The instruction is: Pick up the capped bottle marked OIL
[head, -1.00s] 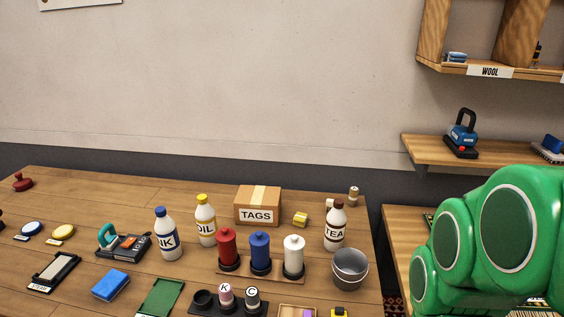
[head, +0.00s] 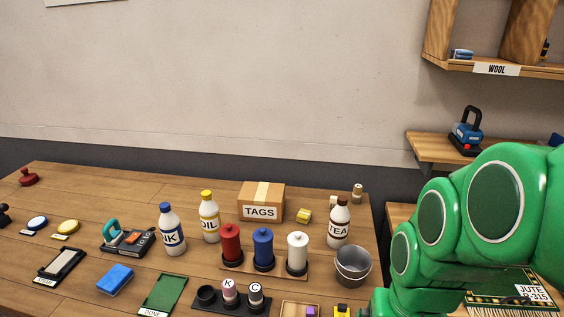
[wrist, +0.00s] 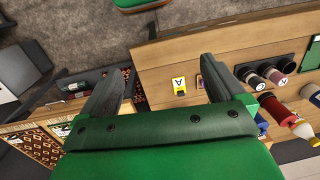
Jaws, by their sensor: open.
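The white OIL bottle with a yellow cap (head: 209,217) stands upright toward the back of the wooden table in the head view. The blue-capped INK bottle (head: 171,230) is to its left, and the red spool (head: 231,243) is just to its right and in front. My gripper (wrist: 163,88) shows in the wrist view with its two dark fingers spread and nothing between them. It hangs over the table's edge, apart from the bottles. In the head view my green arm is at the right and the gripper itself is out of sight.
The TAGS box (head: 261,203) stands behind the spools. A blue spool (head: 263,249), a white spool (head: 297,254), the TEA bottle (head: 339,222) and a grey bucket (head: 353,265) stand to the right. A blue block (head: 115,279) and green pad (head: 163,294) lie in front.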

